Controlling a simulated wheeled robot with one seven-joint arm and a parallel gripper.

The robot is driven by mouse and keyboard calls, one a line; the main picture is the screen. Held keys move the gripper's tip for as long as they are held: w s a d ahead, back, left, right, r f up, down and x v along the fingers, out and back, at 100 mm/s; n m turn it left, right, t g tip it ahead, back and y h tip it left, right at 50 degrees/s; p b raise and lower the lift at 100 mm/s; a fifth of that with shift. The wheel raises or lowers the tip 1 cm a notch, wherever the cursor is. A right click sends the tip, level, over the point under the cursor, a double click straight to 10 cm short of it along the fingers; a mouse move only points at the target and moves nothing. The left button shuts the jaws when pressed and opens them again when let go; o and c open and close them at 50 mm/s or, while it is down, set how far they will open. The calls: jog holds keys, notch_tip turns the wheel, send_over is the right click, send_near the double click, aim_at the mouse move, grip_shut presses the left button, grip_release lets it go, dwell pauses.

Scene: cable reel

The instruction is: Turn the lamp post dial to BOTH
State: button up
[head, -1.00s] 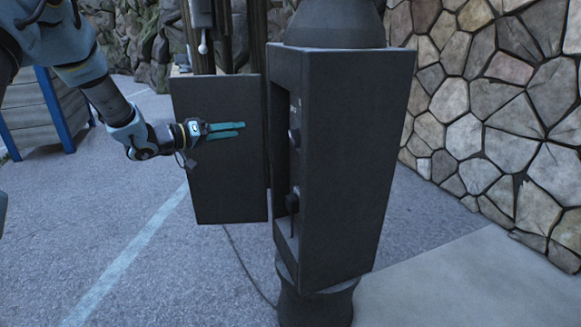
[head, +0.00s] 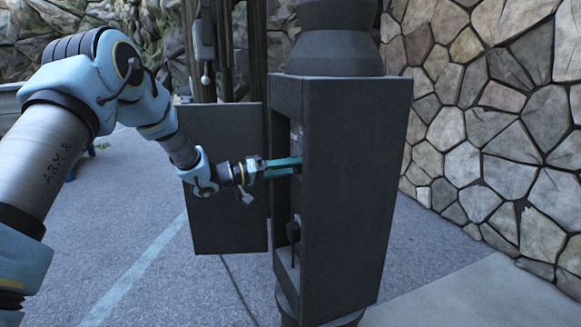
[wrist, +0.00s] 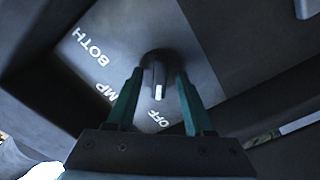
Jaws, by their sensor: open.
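The lamp post (head: 345,180) is a dark grey box on a round base. Its dial (wrist: 157,76) shows in the wrist view as a dark knob with a bar and a white mark. The mark points down toward the word OFF (wrist: 159,119). BOTH (wrist: 90,47) is at upper left, and a partly hidden label ending in MP lies between them. My gripper (head: 297,165) reaches into the box's open side. In the wrist view its teal fingers stand open on either side of the dial; contact cannot be told. The dial is hidden in the head view.
The open door panel (head: 222,220) stands left of the box, close to my wrist. A stone wall (head: 490,110) is at right.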

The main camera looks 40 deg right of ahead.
jog(key=shift+d, duration=0.2)
jog(key=shift+s, duration=0.1)
grip_shut()
dwell(0.5)
